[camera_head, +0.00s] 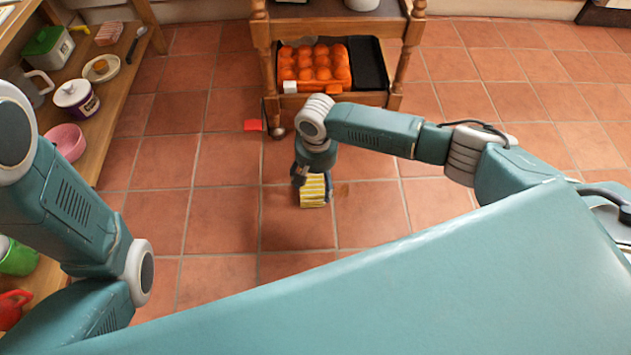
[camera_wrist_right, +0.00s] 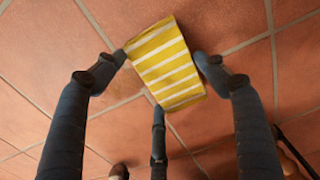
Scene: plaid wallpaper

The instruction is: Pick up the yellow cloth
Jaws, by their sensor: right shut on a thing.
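The yellow cloth (camera_head: 315,191) with white stripes is over the tiled floor near the middle of the head view. It also shows in the right wrist view (camera_wrist_right: 168,68), at the top centre. My right gripper (camera_head: 304,176) comes down on the cloth from above, at its upper left. In the wrist view its fingers (camera_wrist_right: 160,62) press on the cloth's left and right edges, with a third finger below it. The gripper is shut on the cloth. I cannot tell whether the cloth still touches the floor. My left arm is at the left, with its gripper out of view.
A wooden cart (camera_head: 260,30) stands behind the cloth, holding a dark tray (camera_head: 370,66) and orange round items (camera_head: 312,66). A small red piece (camera_head: 253,125) lies on the floor by a cart leg. Wooden shelves with a pink bowl (camera_head: 66,142) line the left. Floor around the cloth is clear.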

